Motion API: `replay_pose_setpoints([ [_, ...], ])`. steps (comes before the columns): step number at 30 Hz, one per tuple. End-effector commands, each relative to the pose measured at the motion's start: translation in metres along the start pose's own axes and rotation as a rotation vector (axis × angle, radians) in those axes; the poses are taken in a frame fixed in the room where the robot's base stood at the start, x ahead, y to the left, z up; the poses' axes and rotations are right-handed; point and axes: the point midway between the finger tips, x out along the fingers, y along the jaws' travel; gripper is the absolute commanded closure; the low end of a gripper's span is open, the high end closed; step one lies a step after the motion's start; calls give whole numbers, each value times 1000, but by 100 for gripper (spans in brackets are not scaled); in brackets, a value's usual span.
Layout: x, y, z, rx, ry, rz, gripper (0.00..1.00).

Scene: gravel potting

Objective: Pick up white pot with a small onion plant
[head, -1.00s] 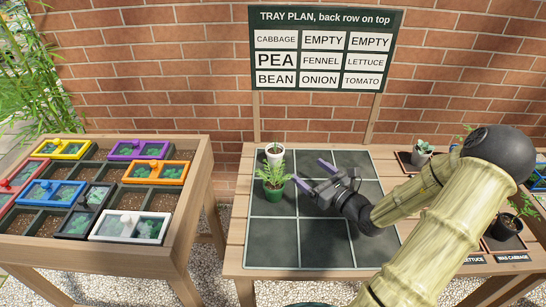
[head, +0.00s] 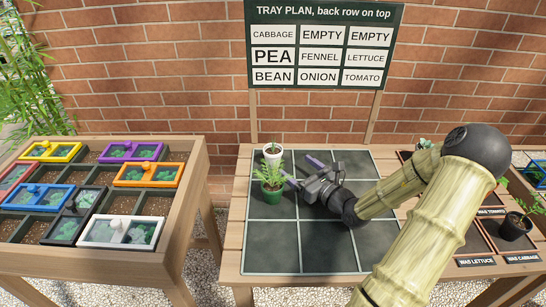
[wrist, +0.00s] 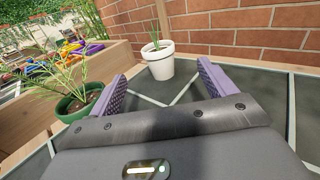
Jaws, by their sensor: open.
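A white pot with a small, thin-leaved onion plant (head: 272,158) stands upright in the back left cell of the grey gridded tray (head: 290,258). In the wrist view the white pot (wrist: 158,64) is straight ahead, beyond and between the purple fingers. My gripper (head: 300,170) is open and empty, low over the tray, to the right of and nearer than the pot. A green pot with a feathery plant (head: 270,194) stands just in front of the white pot and partly hides it. The green pot (wrist: 80,104) is left of my left finger in the wrist view.
A tray plan sign (head: 318,45) stands behind the table. A wooden planter (head: 190,200) with coloured lidded boxes is at left. At right, a black pot with a plant (head: 516,226) stands on a labelled tray. The front tray cells are clear.

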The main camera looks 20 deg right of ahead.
Motion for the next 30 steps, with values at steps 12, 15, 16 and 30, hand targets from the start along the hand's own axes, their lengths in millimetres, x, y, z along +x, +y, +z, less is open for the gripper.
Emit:
replay_pose_setpoints([
  [12, 73, 2, -1, 1, -2, 3, 17],
  [15, 81, 2, 0, 1, 0, 2, 17],
  [16, 82, 2, 0, 1, 0, 2, 17],
  [30, 98, 5, -1, 1, -3, 6, 17],
])
